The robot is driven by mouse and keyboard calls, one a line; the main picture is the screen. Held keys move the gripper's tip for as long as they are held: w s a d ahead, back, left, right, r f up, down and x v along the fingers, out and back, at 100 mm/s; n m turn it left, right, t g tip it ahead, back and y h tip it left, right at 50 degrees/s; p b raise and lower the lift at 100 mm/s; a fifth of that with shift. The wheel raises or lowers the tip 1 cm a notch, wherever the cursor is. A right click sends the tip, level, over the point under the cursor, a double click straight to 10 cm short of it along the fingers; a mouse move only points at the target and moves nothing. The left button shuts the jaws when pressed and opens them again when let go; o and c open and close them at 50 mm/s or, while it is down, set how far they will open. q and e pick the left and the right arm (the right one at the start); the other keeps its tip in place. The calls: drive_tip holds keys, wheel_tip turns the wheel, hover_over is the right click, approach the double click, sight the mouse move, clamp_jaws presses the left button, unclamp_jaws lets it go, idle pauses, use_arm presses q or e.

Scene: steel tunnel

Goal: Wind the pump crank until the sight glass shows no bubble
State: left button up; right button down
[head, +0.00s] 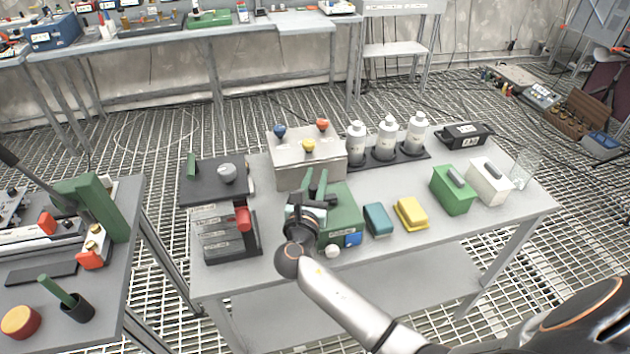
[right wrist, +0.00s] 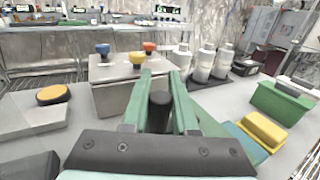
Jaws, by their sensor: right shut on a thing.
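A green box (head: 342,212), apparently the pump, stands near the front middle of the grey table, with a blue part and a white round knob low on its front. My right gripper (head: 316,186) is over its left side, with green fingers pointing away. In the right wrist view the fingers (right wrist: 162,100) are shut on a dark upright grip (right wrist: 160,112), apparently the crank handle. My wrist hides the rest of the crank. I cannot make out the sight glass or a bubble. My left gripper is not in view.
A grey box (head: 308,165) with coloured knobs stands behind. A dark unit with a red handle (head: 242,218) is left. Teal (head: 377,219) and yellow (head: 411,213) blocks, then green (head: 453,190) and white (head: 489,182) boxes, lie right. White bottles (head: 387,138) stand behind.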

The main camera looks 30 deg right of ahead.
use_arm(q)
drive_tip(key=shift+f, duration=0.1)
use_arm(e)
drive_tip(key=shift+w+d+m+g+h, duration=0.1)
drive_tip(key=shift+d+m+g+h, duration=0.05)
drive_tip(key=shift+m+g+h, duration=0.3)
drive_tip(key=c, duration=0.7)
unclamp_jaws()
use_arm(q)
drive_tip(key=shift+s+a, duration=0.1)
